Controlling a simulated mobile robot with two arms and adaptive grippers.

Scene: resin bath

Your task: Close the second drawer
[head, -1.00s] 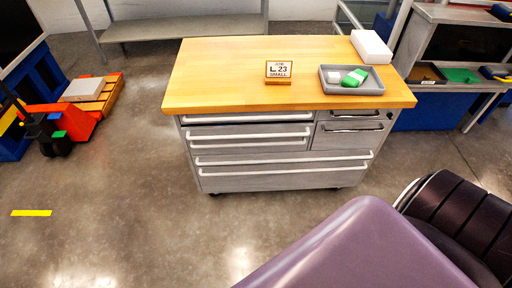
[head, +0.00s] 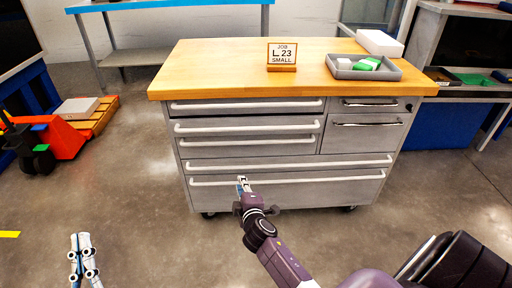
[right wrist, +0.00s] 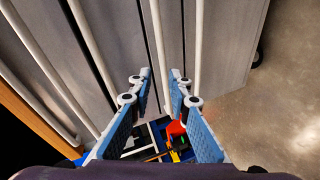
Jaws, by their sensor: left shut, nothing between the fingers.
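The grey drawer cabinet (head: 180,165) has a wooden top and white bar handles on its left and wide drawers. Its second-from-top left handle (head: 245,127) shows; I cannot tell how far any drawer is out. My right gripper (head: 243,183) is in front of the lowest wide drawer, near its handle (head: 330,177). In the right wrist view its fingers (right wrist: 160,75) are apart, with a white bar handle (right wrist: 157,35) running between them; contact is unclear. My left gripper (head: 80,240) is shut and empty, low at the left over the floor, away from the cabinet.
An orange pallet truck (head: 70,138) stands left. Floor between it and the cabinet is clear. Small coloured things show beyond my right fingers.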

